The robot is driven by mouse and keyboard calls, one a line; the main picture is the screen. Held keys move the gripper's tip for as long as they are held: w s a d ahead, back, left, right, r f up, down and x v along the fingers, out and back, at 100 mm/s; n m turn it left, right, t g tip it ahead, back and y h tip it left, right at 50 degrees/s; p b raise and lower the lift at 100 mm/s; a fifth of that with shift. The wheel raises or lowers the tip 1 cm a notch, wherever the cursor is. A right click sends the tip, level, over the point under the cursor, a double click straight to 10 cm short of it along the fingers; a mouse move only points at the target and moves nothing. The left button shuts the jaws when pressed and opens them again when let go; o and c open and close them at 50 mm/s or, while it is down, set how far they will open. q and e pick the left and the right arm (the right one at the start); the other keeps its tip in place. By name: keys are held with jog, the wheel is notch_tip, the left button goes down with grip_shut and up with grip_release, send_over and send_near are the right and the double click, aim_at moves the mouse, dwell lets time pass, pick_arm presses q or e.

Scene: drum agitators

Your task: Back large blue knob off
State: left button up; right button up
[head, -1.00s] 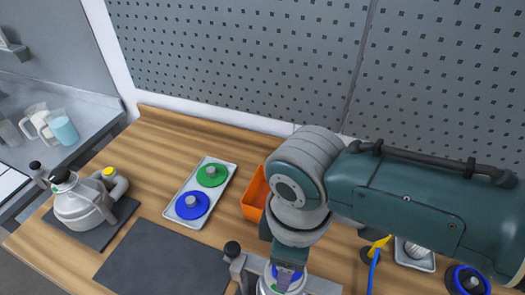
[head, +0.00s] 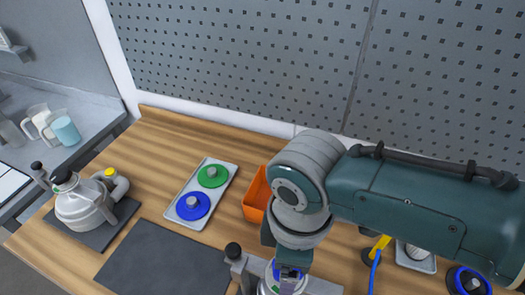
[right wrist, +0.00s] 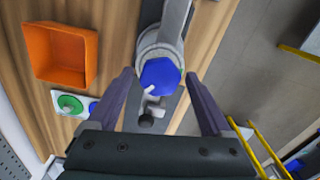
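The large blue knob (right wrist: 160,77) is a faceted blue cap with a small white mark, on top of a pale round fitting (right wrist: 150,45) with a metal bar across it. My right gripper (right wrist: 158,75) is open, its two dark fingers on either side of the knob with a visible gap at each side. In the head view the right gripper (head: 289,281) points down over the fitting at the bottom edge, and the knob is mostly hidden by it. My left gripper is not in view.
A tray (head: 169,213) with a green disc (head: 213,175) and a blue disc (head: 193,205) lies left of an orange bin (head: 256,193). A white vessel (head: 80,205) stands at the far left. A dark mat (head: 165,262) lies clear. A black-balled lever (head: 233,249) stands close left of my gripper.

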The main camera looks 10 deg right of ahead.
jog(key=shift+o, duration=0.4)
jog(key=shift+r, duration=0.15)
jog(key=shift+r, duration=0.3)
notch_tip(320, 180, up, 9)
jog(key=shift+p, duration=0.45)
jog(key=shift+a, duration=0.1)
